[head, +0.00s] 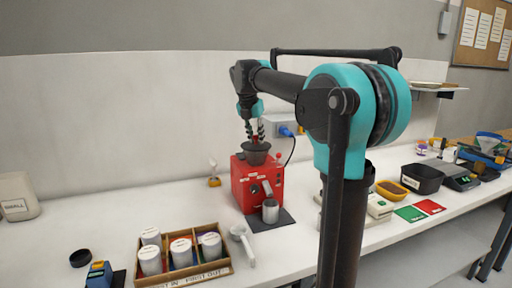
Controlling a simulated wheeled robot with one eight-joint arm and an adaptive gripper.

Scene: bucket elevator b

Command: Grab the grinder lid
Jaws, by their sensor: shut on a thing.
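The red grinder (256,187) stands on a dark mat in the middle of the bench, with a dark hopper (256,157) on top. My gripper (255,136) points down right over the hopper. It is shut on what appears to be the grinder lid, at the hopper's mouth. The lid is small and dark here and mostly hidden by the fingers. I cannot tell whether it rests on the hopper rim or is lifted off it. A metal cup (270,211) stands in front of the grinder.
A wooden box (190,279) with white-lidded jars and a white scoop (242,244) lie in front. A black round piece (80,258) lies at left. A black bin (422,178) and green and red cards stand at right. The bench left of the grinder is fairly clear.

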